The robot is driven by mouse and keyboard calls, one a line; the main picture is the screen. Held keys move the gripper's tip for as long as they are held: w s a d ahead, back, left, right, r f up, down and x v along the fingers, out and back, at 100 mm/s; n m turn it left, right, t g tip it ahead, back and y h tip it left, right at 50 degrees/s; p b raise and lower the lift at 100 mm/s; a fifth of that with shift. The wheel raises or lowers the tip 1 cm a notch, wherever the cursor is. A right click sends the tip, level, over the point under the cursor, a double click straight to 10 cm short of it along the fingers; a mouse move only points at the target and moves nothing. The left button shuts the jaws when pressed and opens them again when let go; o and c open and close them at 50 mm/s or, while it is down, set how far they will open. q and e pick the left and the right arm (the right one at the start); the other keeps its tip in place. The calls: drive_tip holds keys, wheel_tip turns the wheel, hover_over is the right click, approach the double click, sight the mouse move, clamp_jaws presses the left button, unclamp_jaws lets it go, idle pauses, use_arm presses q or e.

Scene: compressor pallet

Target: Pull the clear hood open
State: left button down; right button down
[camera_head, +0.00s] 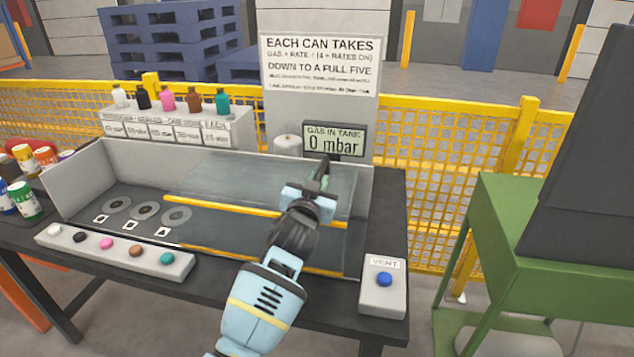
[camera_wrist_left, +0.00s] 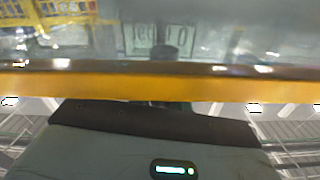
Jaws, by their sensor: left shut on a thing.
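The clear hood (camera_head: 265,228) shows as a see-through pane with yellow bars over the right part of the grey open-topped housing on the table. One yellow bar (camera_head: 220,205) runs along its upper side and another lies lower down. My left gripper (camera_head: 320,178) is at the right end of the upper bar, shut on the hood. Its wrist hides part of the pane and bar. In the left wrist view a yellow bar (camera_wrist_left: 160,88) crosses the whole picture just beyond the gripper body. The exact finger contact is hidden. My right gripper is not in view.
A gas display (camera_head: 335,141) reads 0 mbar behind the housing. A vent box with a blue button (camera_head: 384,279) stands at the front right. A panel of coloured buttons (camera_head: 115,251) lies at the front left. Cans (camera_head: 24,200) stand far left; a green stand (camera_head: 520,225) is at right.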

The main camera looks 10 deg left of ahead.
use_arm(q)
drive_tip(key=c, duration=1.4)
unclamp_jaws()
drive_tip(key=shift+r, duration=0.1)
drive_tip(key=shift+o, duration=0.2)
drive_tip(key=s, duration=0.7)
drive_tip(key=shift+s+p, duration=0.3)
drive_tip(key=shift+s, duration=0.1)
drive_tip(key=shift+a, duration=0.1)
